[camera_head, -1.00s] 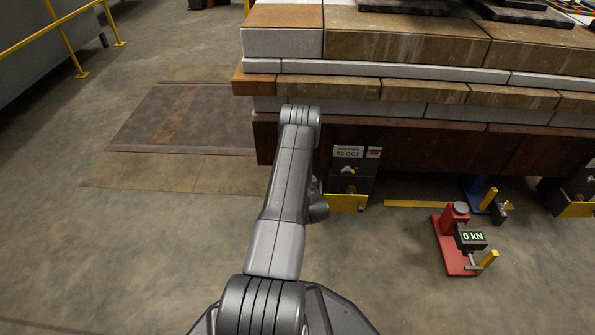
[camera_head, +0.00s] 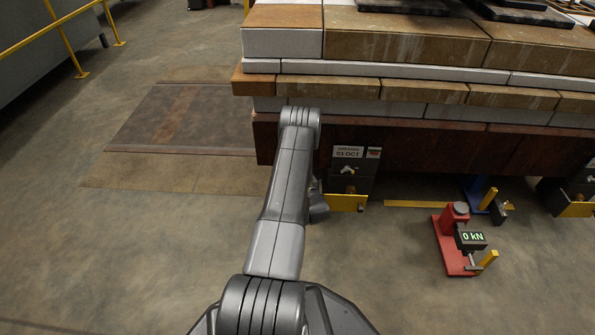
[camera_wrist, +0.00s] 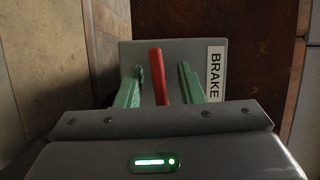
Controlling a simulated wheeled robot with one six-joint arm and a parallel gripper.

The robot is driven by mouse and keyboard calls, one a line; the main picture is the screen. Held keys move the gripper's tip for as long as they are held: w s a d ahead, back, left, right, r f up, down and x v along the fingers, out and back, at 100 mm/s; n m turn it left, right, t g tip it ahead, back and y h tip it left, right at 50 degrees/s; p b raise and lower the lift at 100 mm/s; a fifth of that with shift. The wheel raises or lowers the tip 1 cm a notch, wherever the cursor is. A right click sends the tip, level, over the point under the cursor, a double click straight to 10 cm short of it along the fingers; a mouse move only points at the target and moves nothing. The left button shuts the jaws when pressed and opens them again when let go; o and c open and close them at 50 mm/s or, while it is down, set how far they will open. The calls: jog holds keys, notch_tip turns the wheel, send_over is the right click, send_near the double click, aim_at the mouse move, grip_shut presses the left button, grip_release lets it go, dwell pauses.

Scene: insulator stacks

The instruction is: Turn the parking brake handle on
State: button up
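In the wrist view, the red brake handle (camera_wrist: 159,74) stands roughly upright in front of a grey plate (camera_wrist: 182,52). A white label reading BRAKE (camera_wrist: 215,73) is on the plate, right of the handle. My gripper (camera_wrist: 160,84) has two green fingers, one on each side of the handle. A gap shows between the handle and each finger, so the gripper is open around it and not closed on it. The handle's lower end is hidden behind my gripper body. In the head view, my arm hides the handle and the fingers.
A brown car side (camera_head: 420,148) carrying stacked blocks (camera_head: 400,40) fills the upper right. Grey units with yellow bases (camera_head: 347,202) sit below its edge. A red stand with a 0 kN display (camera_head: 447,245) is on the floor at right. The floor at left is open.

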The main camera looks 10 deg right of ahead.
jog(key=s+d+p, duration=0.1)
jog(key=s+p, duration=0.3)
jog(key=s, duration=0.9)
jog(key=shift+s+d, duration=0.25)
jog(key=shift+s, duration=0.1)
jog(key=shift+r, duration=0.1)
jog(key=w+b, duration=0.1)
jog(key=w, duration=0.3)
jog(key=w+a+b, duration=0.1)
jog(key=w, duration=0.4)
jog(key=w+b, duration=0.2)
jog(key=w, duration=0.2)
jog(key=shift+w+a, duration=0.3)
jog(key=shift+w, duration=0.1)
jog(key=shift+s, duration=0.1)
